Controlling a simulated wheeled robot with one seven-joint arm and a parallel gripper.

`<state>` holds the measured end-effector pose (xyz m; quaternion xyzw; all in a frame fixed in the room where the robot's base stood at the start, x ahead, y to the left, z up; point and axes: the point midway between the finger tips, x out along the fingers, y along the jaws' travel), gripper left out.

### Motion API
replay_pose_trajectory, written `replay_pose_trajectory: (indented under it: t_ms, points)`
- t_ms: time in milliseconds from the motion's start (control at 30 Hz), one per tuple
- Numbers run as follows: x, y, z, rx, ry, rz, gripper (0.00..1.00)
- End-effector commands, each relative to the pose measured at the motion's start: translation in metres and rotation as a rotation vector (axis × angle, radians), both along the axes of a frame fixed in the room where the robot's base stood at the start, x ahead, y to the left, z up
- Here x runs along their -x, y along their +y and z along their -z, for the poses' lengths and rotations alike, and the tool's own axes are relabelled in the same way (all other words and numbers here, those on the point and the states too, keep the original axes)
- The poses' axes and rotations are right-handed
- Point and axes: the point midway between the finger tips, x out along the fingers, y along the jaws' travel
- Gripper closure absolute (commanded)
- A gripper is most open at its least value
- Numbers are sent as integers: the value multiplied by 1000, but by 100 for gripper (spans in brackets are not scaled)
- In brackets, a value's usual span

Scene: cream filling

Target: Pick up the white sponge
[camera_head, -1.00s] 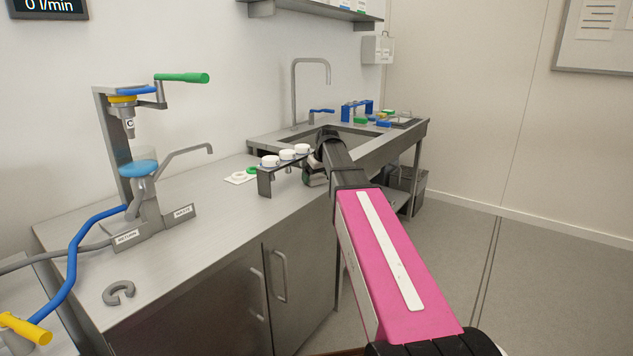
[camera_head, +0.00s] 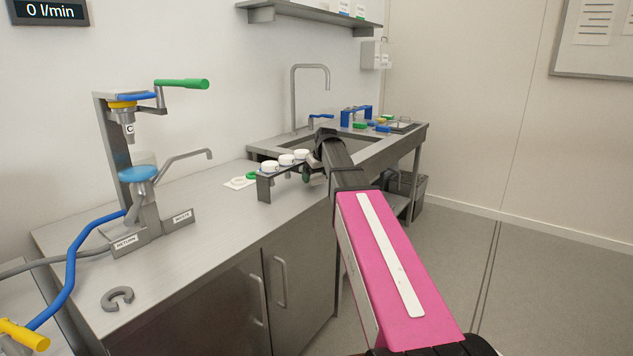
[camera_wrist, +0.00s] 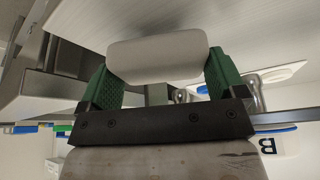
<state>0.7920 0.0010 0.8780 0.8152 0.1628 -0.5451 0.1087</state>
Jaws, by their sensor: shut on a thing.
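The white sponge (camera_wrist: 157,52) is a pale, rounded block in the wrist view. It sits between the green finger pads of my gripper (camera_wrist: 162,68), which is shut on it, one pad at each end. In the head view my gripper (camera_head: 308,172) is small and partly hidden by my own arm, beside the right end of the small rack on the counter. I cannot make out the sponge in that view.
A dark rack (camera_head: 264,187) with white round-topped pieces stands on the steel counter (camera_head: 215,220). A white mat (camera_head: 238,183) lies behind it. The sink (camera_head: 350,137) is beyond, with a tall tap (camera_head: 294,95). A valve stand (camera_head: 118,165) is at left; the counter's front middle is clear.

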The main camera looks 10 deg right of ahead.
Motion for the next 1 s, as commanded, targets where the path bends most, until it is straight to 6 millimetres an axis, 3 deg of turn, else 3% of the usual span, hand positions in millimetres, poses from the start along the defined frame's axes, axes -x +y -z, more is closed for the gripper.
replay_pose_trajectory:
  t_ms: [700,1000]
  points:
    - [-1,0,-124,0,-2,0,37]
    - [-1,0,-152,0,-1,0,37]
